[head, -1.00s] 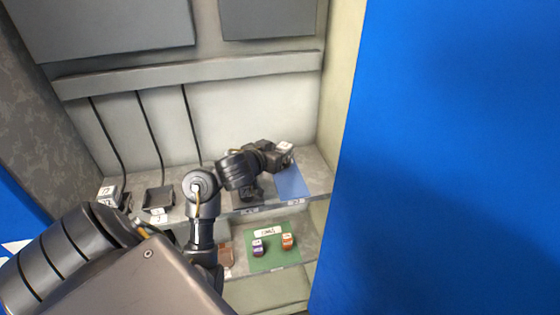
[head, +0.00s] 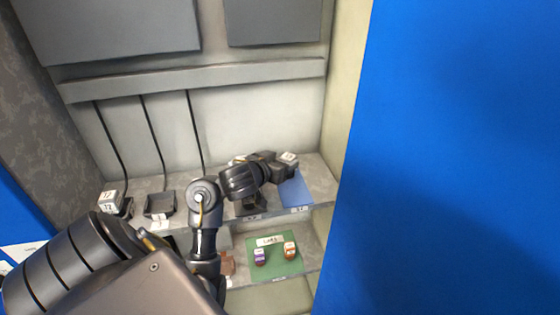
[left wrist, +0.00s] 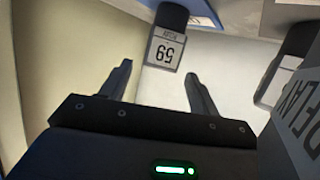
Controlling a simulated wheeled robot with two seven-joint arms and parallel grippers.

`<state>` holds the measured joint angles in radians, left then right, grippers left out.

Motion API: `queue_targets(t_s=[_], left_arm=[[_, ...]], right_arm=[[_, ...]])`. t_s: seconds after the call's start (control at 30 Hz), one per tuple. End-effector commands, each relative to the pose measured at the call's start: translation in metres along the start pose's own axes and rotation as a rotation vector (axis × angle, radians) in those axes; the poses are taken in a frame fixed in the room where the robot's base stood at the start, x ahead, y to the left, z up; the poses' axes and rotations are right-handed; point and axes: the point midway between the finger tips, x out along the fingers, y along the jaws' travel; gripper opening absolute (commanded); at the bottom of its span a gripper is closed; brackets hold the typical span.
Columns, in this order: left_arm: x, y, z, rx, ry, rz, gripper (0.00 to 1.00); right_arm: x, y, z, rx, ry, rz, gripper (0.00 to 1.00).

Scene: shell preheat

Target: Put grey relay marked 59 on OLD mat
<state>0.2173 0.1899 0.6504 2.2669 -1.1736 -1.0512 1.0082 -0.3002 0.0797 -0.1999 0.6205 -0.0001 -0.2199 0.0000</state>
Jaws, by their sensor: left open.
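The relay marked 59 (left wrist: 167,50) shows in the left wrist view as a dark body with a white label, upside down in the picture. It lies beyond the fingertips and toward the gap between them, apart from both. My left gripper (left wrist: 160,88) is open and empty. In the head view my left gripper (head: 277,168) is over the right part of the upper shelf, beside a small grey block with a white label (head: 289,157), probably this relay. A blue mat (head: 296,193) lies just below it. No mat label is readable as OLD. My right gripper is out of view.
The lower shelf bears a green mat (head: 272,263) with a purple relay (head: 260,256) and an orange relay (head: 290,250). Grey labelled blocks (head: 110,200) and a dark tray (head: 159,203) stand at the upper shelf's left. A large blue panel (head: 450,150) fills the right side.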

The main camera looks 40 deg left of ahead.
Motion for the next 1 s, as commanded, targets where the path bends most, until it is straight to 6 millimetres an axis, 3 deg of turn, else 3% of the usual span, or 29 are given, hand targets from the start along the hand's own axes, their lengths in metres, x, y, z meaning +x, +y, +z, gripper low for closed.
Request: queue_targets(t_s=[0.17, 0.6, 0.8, 1.0], left_arm=[[-0.008, 0.0, -0.006, 0.003, -0.001, -0.002, 0.61], [-0.1, 0.002, -0.009, -0.004, -0.007, 0.005, 0.61], [-0.115, 0.003, -0.007, -0.008, -0.006, 0.008, 0.61], [-0.121, 0.001, -0.004, -0.001, -0.002, 0.001, 0.61]], right_arm=[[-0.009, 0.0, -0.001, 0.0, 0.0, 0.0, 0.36], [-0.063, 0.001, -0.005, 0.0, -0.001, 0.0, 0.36], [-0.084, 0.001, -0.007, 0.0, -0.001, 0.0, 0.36], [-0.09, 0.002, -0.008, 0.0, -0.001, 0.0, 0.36]])
